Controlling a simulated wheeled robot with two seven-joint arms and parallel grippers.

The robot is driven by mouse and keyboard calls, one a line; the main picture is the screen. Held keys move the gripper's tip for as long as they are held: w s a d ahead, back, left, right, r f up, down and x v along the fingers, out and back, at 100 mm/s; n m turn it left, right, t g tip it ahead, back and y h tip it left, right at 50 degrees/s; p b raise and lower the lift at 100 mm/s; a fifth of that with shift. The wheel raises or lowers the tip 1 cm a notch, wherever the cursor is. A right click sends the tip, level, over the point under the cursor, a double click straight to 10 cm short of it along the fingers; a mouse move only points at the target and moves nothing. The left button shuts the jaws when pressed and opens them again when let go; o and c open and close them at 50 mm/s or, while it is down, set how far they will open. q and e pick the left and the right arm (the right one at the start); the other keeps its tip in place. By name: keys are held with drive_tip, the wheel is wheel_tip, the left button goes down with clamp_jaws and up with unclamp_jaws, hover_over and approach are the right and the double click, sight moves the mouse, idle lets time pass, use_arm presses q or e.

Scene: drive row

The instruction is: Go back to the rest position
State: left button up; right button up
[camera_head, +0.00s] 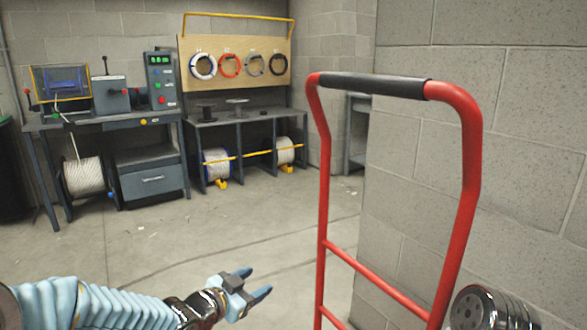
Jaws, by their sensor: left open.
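My left gripper (262,284) is at the bottom middle of the head view, at the end of my pale blue ribbed arm. Its two dark blue-grey fingers are apart and nothing is between them. It is in front of bare floor, to the left of the red frame of a hand truck (322,200), with a visible gap in the picture. My right gripper is not in view.
The hand truck's black grip (372,85) stands high at the right, before a block wall (520,150). Workbenches (110,122) with machines and cable spools (84,176) line the back left. A board (235,62) holds several wire coils. The middle floor (200,235) is clear.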

use_arm(q)
drive_tip(key=s+a+f+n+g+y, duration=0.1)
drive_tip(key=s+f+n+g, duration=0.25)
drive_tip(key=f, duration=0.75)
drive_tip(key=s+f+n+g+y, duration=0.25)
drive_tip(key=s+f, duration=0.25)
drive_tip(key=f, duration=0.7)
drive_tip(key=s+f+n+g, duration=0.5)
drive_tip(key=s+f, duration=0.8)
drive_tip(key=s, duration=0.5)
drive_tip(key=shift+s+a+f+n+g, duration=0.2)
drive_tip(key=shift+f+n+g, duration=0.1)
drive_tip(key=shift+f+n, duration=0.1)
drive_tip(key=shift+y, duration=0.25)
